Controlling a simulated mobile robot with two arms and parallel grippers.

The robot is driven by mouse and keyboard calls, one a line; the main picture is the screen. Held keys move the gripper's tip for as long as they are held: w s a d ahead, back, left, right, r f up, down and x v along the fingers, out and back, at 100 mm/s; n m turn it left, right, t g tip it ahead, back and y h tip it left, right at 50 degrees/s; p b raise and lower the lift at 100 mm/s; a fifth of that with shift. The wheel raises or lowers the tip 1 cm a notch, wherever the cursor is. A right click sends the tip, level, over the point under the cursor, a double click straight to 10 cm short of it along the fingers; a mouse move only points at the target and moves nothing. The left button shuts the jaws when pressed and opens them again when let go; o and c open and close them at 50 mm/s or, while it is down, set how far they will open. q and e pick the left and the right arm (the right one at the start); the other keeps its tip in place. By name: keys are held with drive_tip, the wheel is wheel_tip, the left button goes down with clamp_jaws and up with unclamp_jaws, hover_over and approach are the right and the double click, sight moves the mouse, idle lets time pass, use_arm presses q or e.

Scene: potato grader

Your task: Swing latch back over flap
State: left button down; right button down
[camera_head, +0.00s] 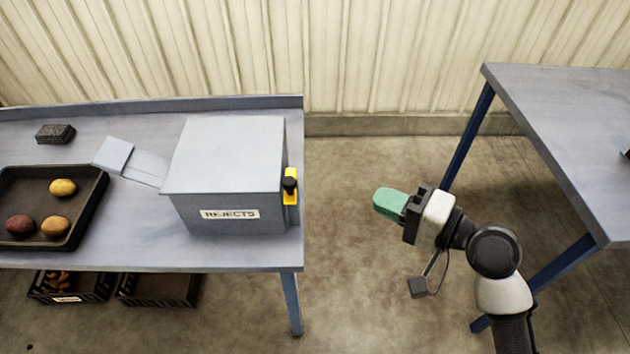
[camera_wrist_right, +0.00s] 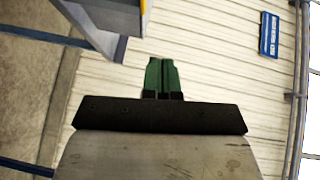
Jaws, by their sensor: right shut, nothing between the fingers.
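The grey box labelled REJECTS (camera_head: 225,165) stands on the left table near its right end. On its right side is a yellow latch (camera_head: 290,197) with a black knob (camera_head: 289,184). A flap on that side is not clearly visible from this angle. My right gripper (camera_head: 378,203) has green fingers and is shut and empty, in the air over the gap between the tables, well to the right of the latch. In the right wrist view, the shut green fingers (camera_wrist_right: 162,78) point toward the corrugated wall; a sliver of yellow (camera_wrist_right: 143,8) shows at the top. My left gripper is not in view.
The left table (camera_head: 130,255) holds a chute (camera_head: 135,163), a black tray (camera_head: 88,215) with several potatoes and a dark block (camera_head: 55,134). Black crates (camera_head: 160,290) sit below. A second table (camera_head: 570,120) stands at right. The floor between the tables is clear.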

drive_tip(key=p, duration=0.4)
approach(290, 180)
drive_tip(key=w+x, duration=0.1)
drive_tip(key=x, duration=0.5)
drive_tip(key=shift+d+f, duration=0.2)
drive_tip(key=shift+f, duration=0.1)
drive_tip(key=shift+w, duration=0.1)
